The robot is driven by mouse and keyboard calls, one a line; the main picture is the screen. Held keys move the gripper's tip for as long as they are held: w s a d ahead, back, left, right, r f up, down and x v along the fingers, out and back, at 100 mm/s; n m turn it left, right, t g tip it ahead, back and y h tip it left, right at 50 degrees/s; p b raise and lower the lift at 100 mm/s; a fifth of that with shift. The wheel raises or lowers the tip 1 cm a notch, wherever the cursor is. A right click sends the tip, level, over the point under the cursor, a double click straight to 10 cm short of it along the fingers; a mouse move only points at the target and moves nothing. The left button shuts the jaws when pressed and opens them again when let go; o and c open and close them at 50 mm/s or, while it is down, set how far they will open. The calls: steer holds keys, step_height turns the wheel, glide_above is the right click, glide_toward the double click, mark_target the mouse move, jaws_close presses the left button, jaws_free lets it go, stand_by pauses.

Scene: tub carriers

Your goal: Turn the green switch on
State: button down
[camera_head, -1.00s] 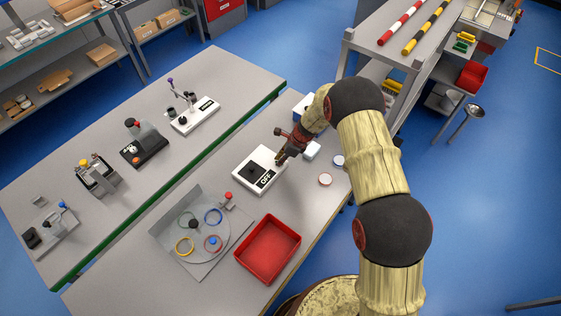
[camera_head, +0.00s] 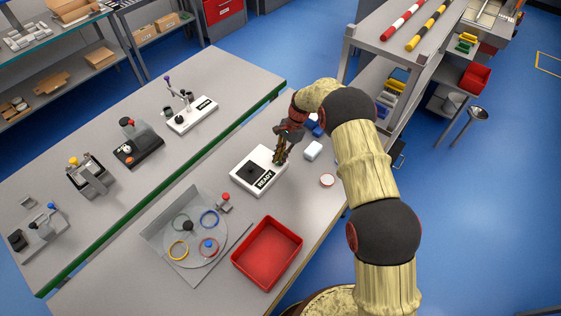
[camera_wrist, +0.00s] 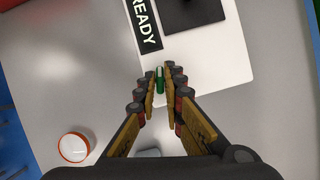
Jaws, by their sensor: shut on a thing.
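A white switch box (camera_head: 246,178) with a black square and a black label reading READY sits on the near table. It also shows at the top of the wrist view (camera_wrist: 205,72). The green switch (camera_wrist: 159,82) stands at the box's edge beside the label, between my fingertips. My gripper (camera_head: 279,160) reaches down to the box's right corner, and its fingers hide the switch in the head view. In the wrist view my gripper (camera_wrist: 160,76) is shut on the green switch, with one finger on each side.
A red tray (camera_head: 267,252), a grey panel with coloured rings (camera_head: 155,232), a white block (camera_head: 313,150) and a round white-and-orange item (camera_head: 327,180) lie nearby. Several devices stand on the far table, including a white one labelled READY (camera_head: 192,113). A shelf (camera_head: 395,45) stands behind my arm.

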steer(key=shift+w+a+n+g+h+b, duration=0.15)
steer(key=shift+n+g+h+b, duration=0.3)
steer(key=shift+n, duration=0.85)
steer(key=c, duration=2)
jaws_free()
steer(key=shift+o, duration=0.2)
steer(key=v, duration=1.2)
steer(key=shift+n, duration=0.3)
